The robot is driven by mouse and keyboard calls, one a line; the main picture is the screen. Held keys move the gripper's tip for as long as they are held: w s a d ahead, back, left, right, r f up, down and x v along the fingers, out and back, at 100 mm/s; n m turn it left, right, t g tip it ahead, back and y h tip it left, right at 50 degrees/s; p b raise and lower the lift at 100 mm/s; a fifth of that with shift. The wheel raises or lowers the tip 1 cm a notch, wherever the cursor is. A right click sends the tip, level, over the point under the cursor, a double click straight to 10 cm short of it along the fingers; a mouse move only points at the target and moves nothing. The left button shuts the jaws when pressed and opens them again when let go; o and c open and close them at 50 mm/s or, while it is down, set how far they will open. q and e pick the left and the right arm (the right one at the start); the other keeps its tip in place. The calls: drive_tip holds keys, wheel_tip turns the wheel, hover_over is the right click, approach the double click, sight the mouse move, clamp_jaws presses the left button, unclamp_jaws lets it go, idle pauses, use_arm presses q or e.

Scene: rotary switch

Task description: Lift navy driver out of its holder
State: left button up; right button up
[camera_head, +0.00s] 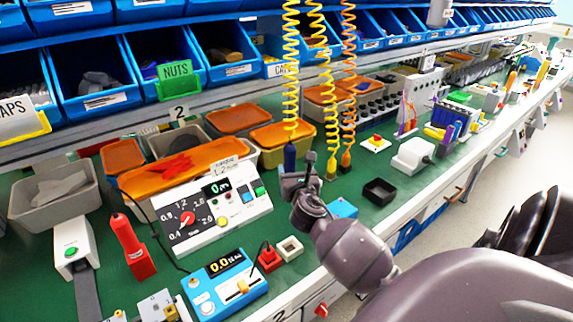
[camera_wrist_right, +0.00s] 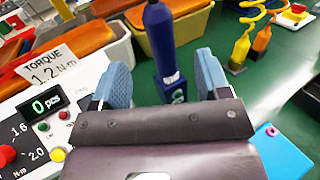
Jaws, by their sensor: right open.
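The navy driver (camera_head: 289,157) hangs upright on a yellow coiled cord above the green bench in the head view. In the right wrist view the navy driver (camera_wrist_right: 159,30) stands with its lower part in a dark blue holder (camera_wrist_right: 172,80) that carries a small white mark. My right gripper (camera_head: 300,180) is beside the driver. In the right wrist view my right gripper (camera_wrist_right: 164,78) has its two blue-padded fingers apart, one on each side of the driver and holder, with visible gaps. My left gripper is not in view.
A white torque panel (camera_head: 214,207) stands left of the gripper, with orange-lidded bins behind. Two more drivers, yellow (camera_head: 331,165) and orange (camera_head: 346,158), hang on cords just right.

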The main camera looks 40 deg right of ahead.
sight(291, 160)
drive_tip(key=x, duration=0.5)
drive_tip(key=shift+w+d+f+b, duration=0.1)
drive_tip(key=shift+w+f+b, duration=0.05)
drive_tip(key=shift+w+b, duration=0.2)
drive_tip(key=x, duration=0.2)
drive_tip(key=f+b+x, duration=0.1)
drive_tip(key=x, duration=0.1)
drive_tip(key=shift+w+d+r, duration=0.2)
drive_tip(key=shift+w+d, duration=0.1)
drive_tip(key=shift+w, duration=0.05)
drive_tip(key=shift+c, duration=0.5)
drive_tip(key=c, duration=1.2)
